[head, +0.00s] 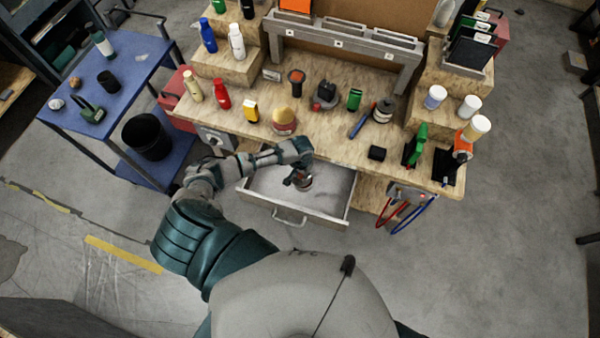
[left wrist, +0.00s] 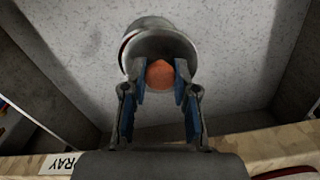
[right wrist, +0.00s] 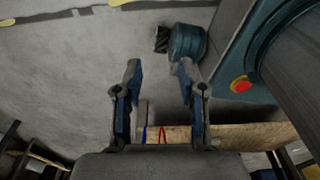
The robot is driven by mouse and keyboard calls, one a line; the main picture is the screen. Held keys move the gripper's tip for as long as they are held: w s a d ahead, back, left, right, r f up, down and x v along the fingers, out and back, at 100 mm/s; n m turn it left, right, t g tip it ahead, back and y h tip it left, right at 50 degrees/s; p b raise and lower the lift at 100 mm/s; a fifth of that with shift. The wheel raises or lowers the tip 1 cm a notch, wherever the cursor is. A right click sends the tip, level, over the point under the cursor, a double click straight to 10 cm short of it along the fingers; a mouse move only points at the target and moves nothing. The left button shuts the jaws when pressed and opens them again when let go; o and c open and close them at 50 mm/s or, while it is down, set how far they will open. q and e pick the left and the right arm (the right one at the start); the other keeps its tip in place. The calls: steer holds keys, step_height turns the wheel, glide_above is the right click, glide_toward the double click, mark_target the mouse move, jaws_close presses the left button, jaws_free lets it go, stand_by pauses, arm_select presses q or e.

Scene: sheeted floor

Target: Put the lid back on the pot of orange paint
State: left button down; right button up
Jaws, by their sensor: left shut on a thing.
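My left gripper (head: 303,182) is over the open drawer (head: 262,209). In the left wrist view its fingers (left wrist: 160,80) are shut on a grey round piece (left wrist: 128,62) with an orange middle (left wrist: 160,74). I cannot tell whether the orange is a knob or paint, or whether the piece touches the drawer floor. A round pot (head: 284,122) with an orange-tan top stands on the bench, left of centre; it may be the paint pot. My right gripper (right wrist: 155,72) is open and empty in the right wrist view and does not show in the head view.
The wooden bench (head: 330,137) holds bottles, a black-lidded can (head: 382,111), a blue-handled tool (head: 358,125) and a black block (head: 377,153). A blue cart (head: 130,78) stands to the left. Red and blue pliers (head: 408,212) hang at the bench front. The drawer is otherwise mostly clear.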

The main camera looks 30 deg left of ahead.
arm_select(q)
steer(key=shift+d, duration=0.25)
steer(key=shift+r, duration=0.1)
steer(key=shift+a+p, duration=0.25)
steer(key=shift+p, duration=0.15)
steer(key=shift+d, duration=0.35)
steer(key=c, duration=1.1)
jaws_free()
steer(key=shift+c, duration=0.2)
steer(key=o, duration=0.8)
steer(key=shift+a, duration=0.2)
step_height(320, 180, up, 3)
steer(key=p, duration=0.3)
steer(key=shift+d, duration=0.1)
steer(key=shift+r+p, duration=0.7)
steer(key=shift+r, duration=1.3)
arm_select(e)
steer(key=shift+w+d+r, duration=0.1)
steer(key=shift+d+r, duration=0.15)
steer(key=shift+r, duration=1)
steer(key=shift+d+r, duration=0.25)
steer(key=shift+r, duration=0.95)
